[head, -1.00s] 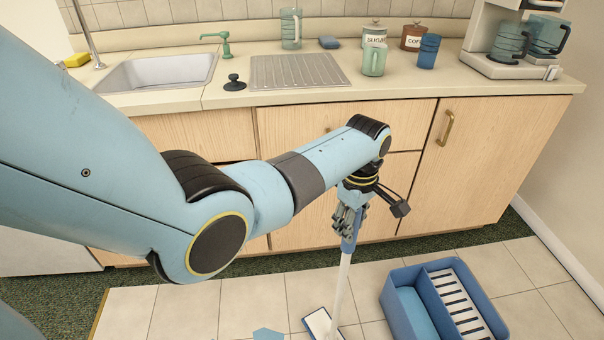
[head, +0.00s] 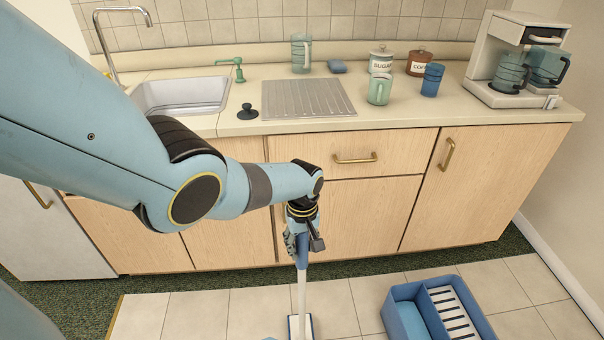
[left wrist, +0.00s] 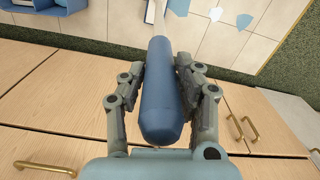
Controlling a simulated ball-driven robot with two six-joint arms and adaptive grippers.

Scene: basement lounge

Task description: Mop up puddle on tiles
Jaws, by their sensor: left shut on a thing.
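My left gripper (head: 299,243) is shut on the blue grip of a mop, whose pale shaft (head: 301,290) runs down to a flat white-and-blue head (head: 300,326) at the floor tiles. The mop head is cut by the bottom edge of the head view. In the left wrist view the blue mop grip (left wrist: 162,95) lies between both fingers. Angular light-blue patches (left wrist: 243,20) show on the tiles beside the mop there; I cannot tell whether all are puddle. My right gripper is out of view.
A blue bucket (head: 395,315) with a slatted section (head: 455,312) stands on the tiles right of the mop. Wooden cabinets (head: 350,215) close off the back. The counter holds a sink (head: 180,95), mugs, canisters and a coffee maker (head: 515,60). Dark green carpet (head: 60,300) borders the tiles.

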